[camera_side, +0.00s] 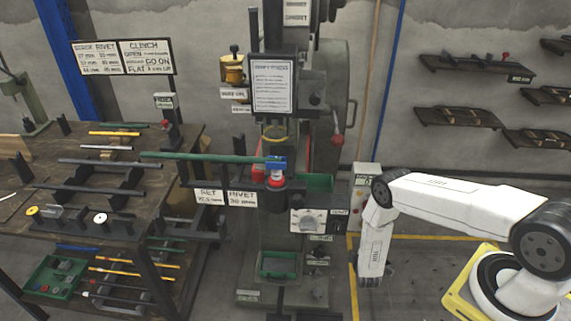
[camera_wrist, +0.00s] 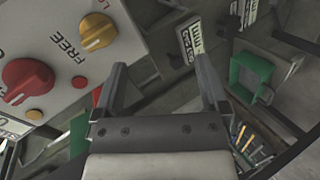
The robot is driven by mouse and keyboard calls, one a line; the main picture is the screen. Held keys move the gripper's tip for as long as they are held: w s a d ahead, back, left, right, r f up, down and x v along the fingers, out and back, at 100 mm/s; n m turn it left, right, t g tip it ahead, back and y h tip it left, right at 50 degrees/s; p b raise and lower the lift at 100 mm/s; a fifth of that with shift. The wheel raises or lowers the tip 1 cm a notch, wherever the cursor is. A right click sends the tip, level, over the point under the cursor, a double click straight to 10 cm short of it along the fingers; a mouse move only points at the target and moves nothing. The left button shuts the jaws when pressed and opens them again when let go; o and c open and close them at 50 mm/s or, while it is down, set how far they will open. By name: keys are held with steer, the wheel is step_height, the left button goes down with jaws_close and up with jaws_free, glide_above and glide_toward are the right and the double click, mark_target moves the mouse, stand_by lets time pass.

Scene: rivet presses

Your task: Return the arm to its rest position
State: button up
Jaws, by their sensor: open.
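My arm's white links (camera_side: 450,197) stand at the right of the side view, bent at the elbow, with the wrist part (camera_side: 373,250) hanging down in front of the press's right side. The fingers are not clearly visible there. In the wrist view my gripper (camera_wrist: 160,64) shows two dark fingers spread apart with nothing between them. It touches nothing that I can make out. The rest position is not marked in either view.
A control panel (camera_wrist: 90,12) with a red knob and yellow button is close at the wrist view's upper left. The rivet press (camera_side: 318,125) holds a long green bar (camera_side: 215,157). A workbench (camera_side: 150,190) with rods stands left. Floor around my base looks clear.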

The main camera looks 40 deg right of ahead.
steer(key=s+a+r+m+g+y, duration=0.6)
steer(key=a+r+g+y, duration=0.35)
steer(key=a, duration=0.25)
steer(key=w+a+r+t, duration=0.1)
steer(key=a+r, duration=0.1)
steer(key=r, duration=0.8)
steer(key=w+a+r, duration=0.1)
steer(key=r, duration=0.9)
steer(key=s+a+r+t, duration=0.1)
steer(key=s+r, duration=0.2)
steer(key=r, duration=0.4)
steer(key=s+a+r+t, duration=0.1)
steer(key=s+r, duration=0.2)
steer(key=r, duration=0.4)
steer(key=shift+a+m+h, duration=0.2)
steer(key=shift+m+h, duration=0.1)
steer(key=shift+h, duration=0.05)
